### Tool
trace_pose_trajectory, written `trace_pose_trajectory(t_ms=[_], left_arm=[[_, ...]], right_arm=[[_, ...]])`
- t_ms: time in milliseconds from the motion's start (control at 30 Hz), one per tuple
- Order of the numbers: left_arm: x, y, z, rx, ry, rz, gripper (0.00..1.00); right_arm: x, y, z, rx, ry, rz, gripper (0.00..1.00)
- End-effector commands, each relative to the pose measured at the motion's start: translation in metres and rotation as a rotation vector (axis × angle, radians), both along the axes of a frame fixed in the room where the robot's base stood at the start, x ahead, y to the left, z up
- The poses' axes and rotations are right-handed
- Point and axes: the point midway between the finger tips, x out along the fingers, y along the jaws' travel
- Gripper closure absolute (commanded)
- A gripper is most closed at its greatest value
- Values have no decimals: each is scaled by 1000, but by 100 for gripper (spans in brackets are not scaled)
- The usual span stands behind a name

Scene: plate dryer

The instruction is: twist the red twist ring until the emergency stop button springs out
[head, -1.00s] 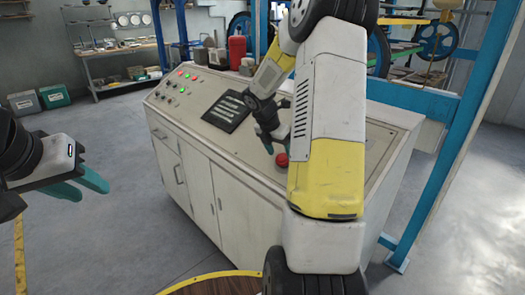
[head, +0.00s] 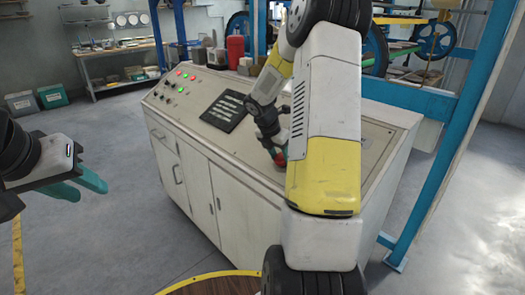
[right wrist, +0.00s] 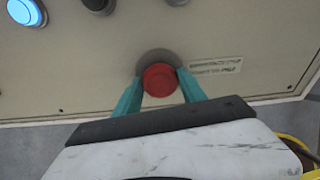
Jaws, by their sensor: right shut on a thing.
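The red twist ring of the emergency stop button (right wrist: 160,81) shows in the right wrist view, on the light panel with a grey round base behind it. In the head view the red button (head: 281,157) is mostly hidden by my right gripper and arm. My right gripper (right wrist: 160,90) has its teal fingers on both sides of the red ring and is shut on it. In the head view my right gripper (head: 276,151) is at the console's front part. My left gripper (head: 88,186) is open and empty, in the air left of the console.
The white console (head: 225,190) has lit buttons and a black keypad panel (head: 230,111) on its sloped top. A blue round button (right wrist: 24,12) and dark knobs are near the ring. A blue frame (head: 455,130) stands at the right. Floor to the left is clear.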

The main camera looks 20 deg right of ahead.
Motion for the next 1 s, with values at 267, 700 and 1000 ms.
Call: trace_pose_trajectory(t_ms=[267,700,1000], left_arm=[[0,0,0,0,0,0,64],[0,0,0,0,0,0,64],[0,0,0,0,0,0,64]], right_arm=[[0,0,1,21,-51,-93,92],[-1,0,1,84,-206,-379,92],[-2,0,0,116,-280,-516,92]])
